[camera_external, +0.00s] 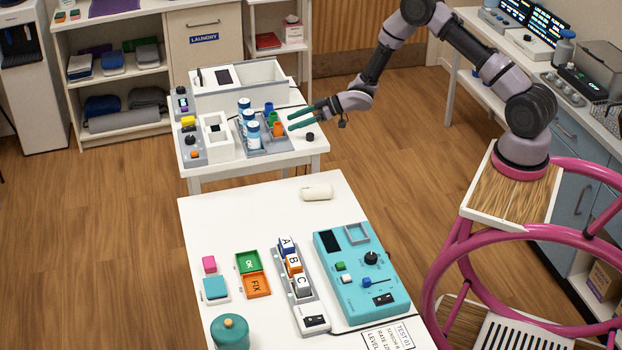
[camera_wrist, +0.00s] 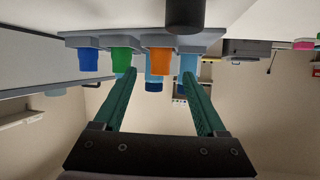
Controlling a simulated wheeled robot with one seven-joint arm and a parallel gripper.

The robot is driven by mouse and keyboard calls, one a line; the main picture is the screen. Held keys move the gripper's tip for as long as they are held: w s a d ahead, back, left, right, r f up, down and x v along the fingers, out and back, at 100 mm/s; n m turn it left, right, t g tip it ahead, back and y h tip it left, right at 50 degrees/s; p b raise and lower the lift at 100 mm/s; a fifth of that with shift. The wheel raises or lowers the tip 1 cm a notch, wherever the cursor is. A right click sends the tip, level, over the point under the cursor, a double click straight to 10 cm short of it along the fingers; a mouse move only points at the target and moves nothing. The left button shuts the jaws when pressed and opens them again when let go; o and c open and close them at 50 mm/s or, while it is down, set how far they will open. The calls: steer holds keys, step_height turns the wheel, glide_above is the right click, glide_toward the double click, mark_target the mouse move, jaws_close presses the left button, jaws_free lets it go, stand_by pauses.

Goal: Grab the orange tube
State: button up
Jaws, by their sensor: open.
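The orange tube (camera_external: 277,129) stands in a grey rack (camera_external: 282,147) on the small white table at the back. A green tube (camera_external: 272,118) and a blue tube (camera_external: 269,107) stand in a row beside it. My gripper (camera_external: 290,121) is open and empty, reaching in from the right close to the orange tube. The wrist view is upside down: the orange tube (camera_wrist: 160,61) hangs from the rack between my two fingertips (camera_wrist: 159,76), near the middle of the gap. The green tube (camera_wrist: 121,61) is just left of the left finger. I cannot tell whether either finger touches a tube.
White bottles with blue caps (camera_external: 253,134) stand left of the coloured tubes. A small black knob (camera_external: 310,137) is on the table's right side. A white open bin (camera_external: 275,84) stands behind. The nearer white table (camera_external: 230,215) holds a teal panel (camera_external: 350,290).

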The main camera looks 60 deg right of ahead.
mark_target(278, 128)
steer(key=x, duration=0.6)
steer(key=shift+w+a+f, duration=0.1)
steer(key=shift+w+a, duration=0.05)
steer(key=shift+w, duration=0.05)
jaws_close()
